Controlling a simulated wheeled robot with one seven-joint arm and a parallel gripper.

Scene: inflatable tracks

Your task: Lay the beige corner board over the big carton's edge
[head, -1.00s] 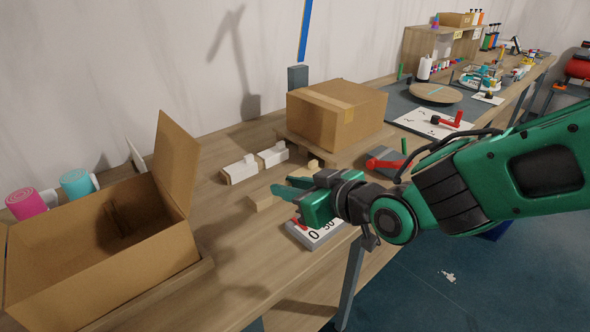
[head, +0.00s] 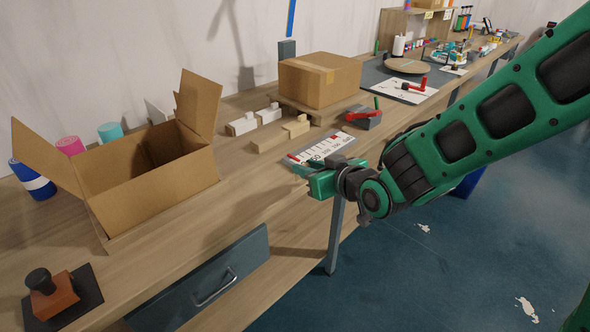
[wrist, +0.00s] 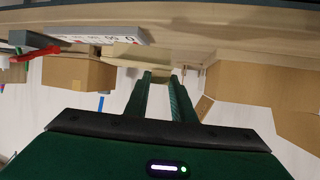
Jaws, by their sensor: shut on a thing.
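My gripper (head: 304,171) is low over the front of the bench, beside the printed scale board. In the wrist view its two green fingers (wrist: 161,78) are shut on a pale beige piece, which I take to be the beige corner board (wrist: 125,54). It sticks out at the fingertips, and in the head view my gripper mostly hides it. The big carton (head: 312,84) is closed and taped, and stands on a low wooden pallet at the back of the bench. It also shows, upside down, in the wrist view (wrist: 78,73).
Two white pieces (head: 242,125) and a bare wooden holder (head: 270,143) lie left of the carton. A printed scale board (head: 325,147) and a grey block with a red handle (head: 364,117) lie in front. An open box (head: 150,180) stands at left.

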